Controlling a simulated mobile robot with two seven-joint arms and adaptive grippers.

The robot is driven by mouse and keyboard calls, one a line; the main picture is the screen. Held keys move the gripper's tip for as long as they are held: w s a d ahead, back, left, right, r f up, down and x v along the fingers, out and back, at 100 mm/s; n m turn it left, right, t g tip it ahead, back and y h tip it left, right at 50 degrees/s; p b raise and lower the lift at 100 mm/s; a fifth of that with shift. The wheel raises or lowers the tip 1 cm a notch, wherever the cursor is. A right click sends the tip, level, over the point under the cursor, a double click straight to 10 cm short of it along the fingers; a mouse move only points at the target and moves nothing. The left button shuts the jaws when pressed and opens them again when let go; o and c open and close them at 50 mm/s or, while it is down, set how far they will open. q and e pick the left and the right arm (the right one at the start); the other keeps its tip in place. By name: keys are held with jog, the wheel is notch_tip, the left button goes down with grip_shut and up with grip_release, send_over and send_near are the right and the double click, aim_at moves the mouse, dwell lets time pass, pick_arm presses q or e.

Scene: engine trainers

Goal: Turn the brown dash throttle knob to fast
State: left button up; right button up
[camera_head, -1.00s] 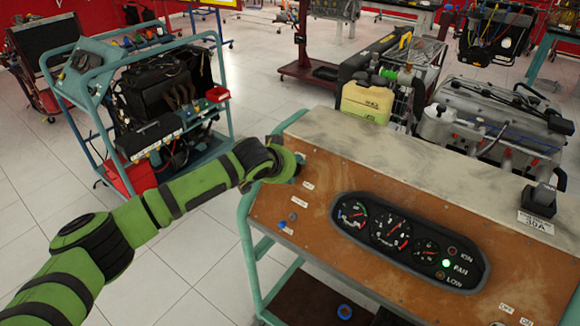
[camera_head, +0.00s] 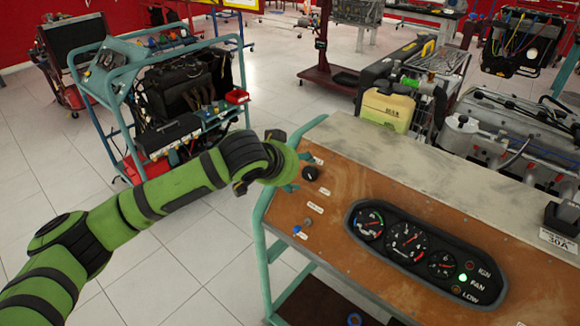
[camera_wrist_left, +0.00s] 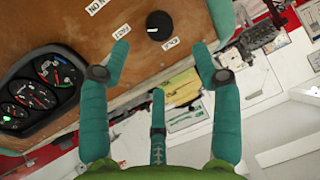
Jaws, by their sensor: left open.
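The brown dash panel (camera_head: 380,205) carries a round black throttle knob (camera_head: 310,173) near its upper left corner. The knob also shows at the top of the left wrist view (camera_wrist_left: 158,25), with a pale pointer mark. Two small white labels flank it there, one at left that seems to read FAST (camera_wrist_left: 122,31) and one at right that seems to read SLOW (camera_wrist_left: 170,43). My left gripper (camera_head: 296,172) is open and empty beside the knob. In the left wrist view its teal fingers (camera_wrist_left: 160,48) are spread, with the knob beyond their tips, apart from them.
A black gauge cluster (camera_head: 425,250) with a lit green FAN lamp sits right of the knob. A small metal switch (camera_head: 308,222) and a blue one (camera_head: 296,230) lie below it. A yellow tank (camera_head: 386,108) and an engine stand behind.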

pick_arm(q)
jog(key=shift+v, duration=1.4)
